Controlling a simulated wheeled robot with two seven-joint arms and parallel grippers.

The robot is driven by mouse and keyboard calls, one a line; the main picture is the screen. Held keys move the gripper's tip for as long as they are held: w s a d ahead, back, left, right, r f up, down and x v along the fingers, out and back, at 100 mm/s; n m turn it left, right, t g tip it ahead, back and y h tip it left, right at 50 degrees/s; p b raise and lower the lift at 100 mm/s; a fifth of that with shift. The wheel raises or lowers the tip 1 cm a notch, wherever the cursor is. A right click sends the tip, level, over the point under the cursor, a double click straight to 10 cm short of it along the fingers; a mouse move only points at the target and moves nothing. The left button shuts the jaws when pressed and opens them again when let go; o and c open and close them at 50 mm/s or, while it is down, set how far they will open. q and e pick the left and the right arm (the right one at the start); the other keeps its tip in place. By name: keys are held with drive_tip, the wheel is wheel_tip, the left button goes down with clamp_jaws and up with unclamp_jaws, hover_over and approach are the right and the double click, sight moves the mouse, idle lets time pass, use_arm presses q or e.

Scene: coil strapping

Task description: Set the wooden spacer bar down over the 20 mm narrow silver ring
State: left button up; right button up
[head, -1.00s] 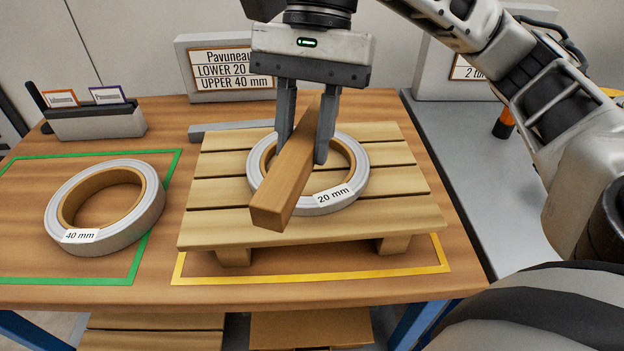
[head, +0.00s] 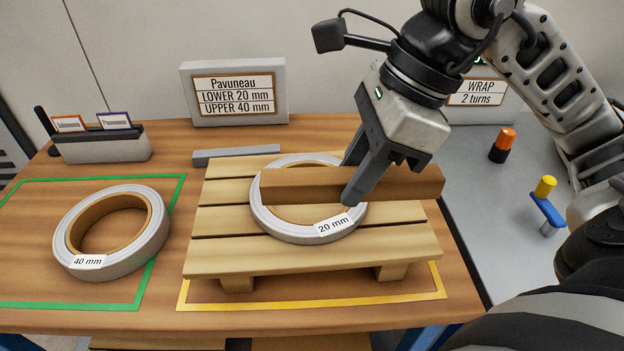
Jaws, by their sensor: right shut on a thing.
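The bar and fingers hide part of the ring. My left gripper does not show.
The wider 40 mm ring (head: 143,255) lies inside the green outline at left. A grey bar (head: 237,155) lies behind the pallet. A sign (head: 233,92) reads LOWER 20 mm, UPPER 40 mm. A card holder (head: 105,148) stands at back left. A blue-and-yellow tool (head: 546,207) stands at right.

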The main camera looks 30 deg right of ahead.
drive_tip(key=shift+w+r+p, duration=0.25)
drive_tip(key=shift+r+p, duration=0.1)
drive_tip(key=shift+p, duration=0.2)
drive_tip(key=shift+w+f+p, duration=0.1)
drive_tip(key=shift+p, duration=0.35)
drive_tip(key=shift+w+d+f+p, duration=0.1)
drive_tip(key=shift+w+f+p, duration=0.25)
drive_tip(key=shift+p, duration=0.9)
drive_tip(key=w+f, duration=0.7)
wheel_tip(320, 180, down, 3)
drive_tip(key=shift+w+f+p, duration=0.15)
drive_tip(key=shift+p, duration=0.15)
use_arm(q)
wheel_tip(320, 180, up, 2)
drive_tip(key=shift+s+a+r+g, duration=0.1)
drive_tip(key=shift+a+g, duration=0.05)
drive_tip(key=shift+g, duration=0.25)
use_arm(e)
drive_tip(key=shift+f, duration=0.1)
drive_tip(key=shift+f, duration=0.1)
